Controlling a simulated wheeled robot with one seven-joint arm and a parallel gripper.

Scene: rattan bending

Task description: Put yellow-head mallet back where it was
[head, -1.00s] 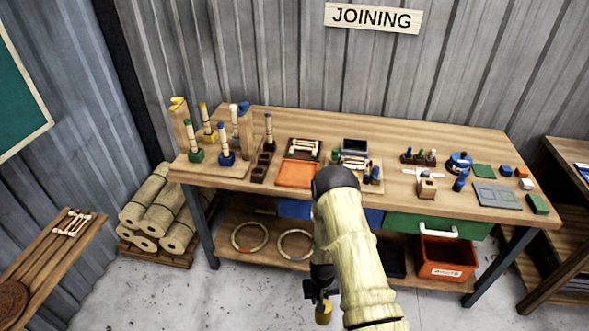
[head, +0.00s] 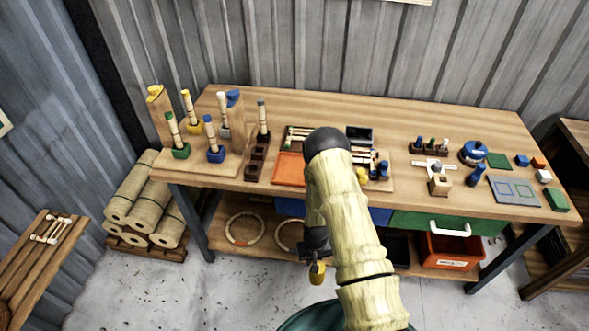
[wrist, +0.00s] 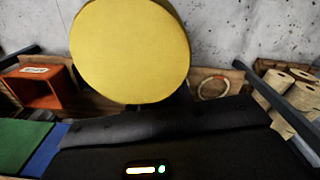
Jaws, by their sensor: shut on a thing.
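The yellow-head mallet (head: 317,274) hangs in my gripper (head: 316,258) in front of the bench, below the level of its top. In the wrist view its round yellow face (wrist: 130,50) fills the upper middle and hides much behind it. My gripper is shut on the mallet; its fingertips and the handle are not clear in either view. The workbench (head: 420,115) carries pegs with coloured ends at the left and small tools near the middle. My arm covers part of the bench's middle.
An orange tray (head: 290,168) lies on the bench left of my arm. A green drawer (head: 405,221) and an orange bin (head: 447,250) are under the top at the right. The bench's back strip is clear.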

